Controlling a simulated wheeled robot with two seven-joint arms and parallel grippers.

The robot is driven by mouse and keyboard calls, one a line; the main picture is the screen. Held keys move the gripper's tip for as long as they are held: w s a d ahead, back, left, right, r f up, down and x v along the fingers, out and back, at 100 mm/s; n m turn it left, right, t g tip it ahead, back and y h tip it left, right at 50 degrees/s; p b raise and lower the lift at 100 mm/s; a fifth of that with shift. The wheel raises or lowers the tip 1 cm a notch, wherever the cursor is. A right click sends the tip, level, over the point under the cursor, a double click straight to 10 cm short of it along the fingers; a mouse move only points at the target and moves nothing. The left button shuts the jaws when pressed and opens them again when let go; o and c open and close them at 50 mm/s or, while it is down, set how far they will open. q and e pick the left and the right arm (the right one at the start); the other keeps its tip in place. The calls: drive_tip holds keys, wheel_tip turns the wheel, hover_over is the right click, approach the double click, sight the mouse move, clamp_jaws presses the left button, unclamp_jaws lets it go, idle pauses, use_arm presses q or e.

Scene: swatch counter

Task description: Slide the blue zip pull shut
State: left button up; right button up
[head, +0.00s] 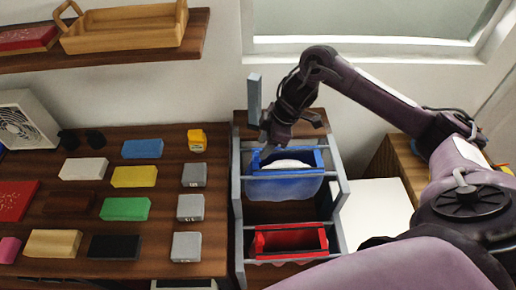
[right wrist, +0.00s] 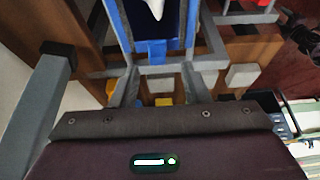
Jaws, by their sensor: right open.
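The blue pouch (head: 285,185) hangs in the upper part of a grey rack, its mouth open with something white showing inside. A small blue piece, seemingly the blue zip pull (head: 256,160), stands at the left end of its mouth. In the right wrist view a blue block (right wrist: 150,49) shows just beyond the grey fingers. My right gripper (head: 266,138) is open, above and close to the left end of the blue pouch; I cannot tell whether it touches the pull. My left gripper is not in view.
A red pouch (head: 290,240) hangs lower in the grey rack (head: 239,215). A grey post (head: 254,98) rises behind it, close to my right gripper. Coloured blocks cover the wooden counter (head: 150,215) at left. A shelf (head: 130,46) with a wooden tray is above.

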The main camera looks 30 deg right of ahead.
sight(257, 154)
drive_tip(key=x, duration=0.3)
drive_tip(key=shift+w+f+p, duration=0.2)
drive_tip(key=shift+w+p, duration=0.05)
drive_tip(key=shift+p, duration=0.05)
drive_tip(key=shift+a+f, duration=0.1)
drive_tip(key=shift+f, duration=0.15)
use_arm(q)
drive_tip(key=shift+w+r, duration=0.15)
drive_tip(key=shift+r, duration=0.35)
use_arm(e)
clamp_jaws()
